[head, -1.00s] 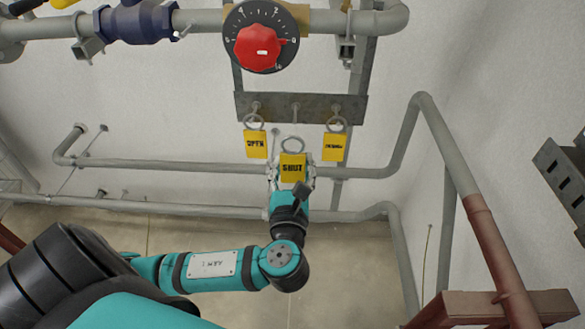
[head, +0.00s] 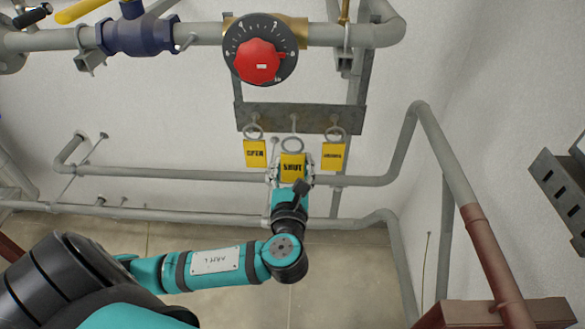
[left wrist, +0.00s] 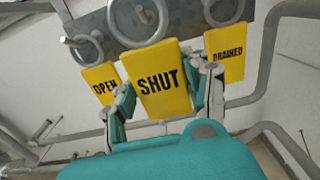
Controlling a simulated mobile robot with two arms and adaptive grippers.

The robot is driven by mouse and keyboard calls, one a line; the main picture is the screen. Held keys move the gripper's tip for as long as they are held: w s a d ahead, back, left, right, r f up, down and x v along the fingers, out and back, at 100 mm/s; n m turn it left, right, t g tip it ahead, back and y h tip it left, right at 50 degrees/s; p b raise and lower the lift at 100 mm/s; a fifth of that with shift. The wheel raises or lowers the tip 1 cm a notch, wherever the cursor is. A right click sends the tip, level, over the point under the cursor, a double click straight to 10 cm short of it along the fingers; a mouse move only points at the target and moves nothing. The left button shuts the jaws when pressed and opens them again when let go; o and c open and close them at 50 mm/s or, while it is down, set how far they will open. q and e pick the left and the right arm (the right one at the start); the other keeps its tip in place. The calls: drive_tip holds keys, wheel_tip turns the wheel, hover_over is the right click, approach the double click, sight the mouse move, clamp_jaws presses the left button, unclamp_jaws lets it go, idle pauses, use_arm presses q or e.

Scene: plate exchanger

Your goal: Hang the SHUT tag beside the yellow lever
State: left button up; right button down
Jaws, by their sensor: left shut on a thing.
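The yellow SHUT tag (head: 292,168) is upright between the fingers of my left gripper (head: 292,178), which is shut on it. In the left wrist view the SHUT tag (left wrist: 160,84) faces the camera, with a finger at each side. Its ring stands above it, in front of the lower part of the grey hook plate (head: 300,116); the ring shows just below the middle hook, and I cannot tell whether they touch. The yellow lever (head: 82,10) is at the top left, on the blue valve (head: 140,34). My right gripper is not in view.
The OPEN tag (head: 255,154) and the DRAINED tag (head: 333,156) hang from the plate's outer hooks, close on both sides of my gripper. A red dial (head: 258,60) is above the plate. Grey pipes (head: 180,174) run along the wall behind.

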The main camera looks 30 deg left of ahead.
use_arm(q)
drive_tip(key=shift+p+x, duration=0.6)
drive_tip(key=shift+x, duration=2.25)
drive_tip(key=shift+a, duration=0.1)
drive_tip(key=shift+p+v, duration=1.7)
drive_tip(key=shift+v, duration=2.4)
drive_tip(key=shift+r, duration=0.2)
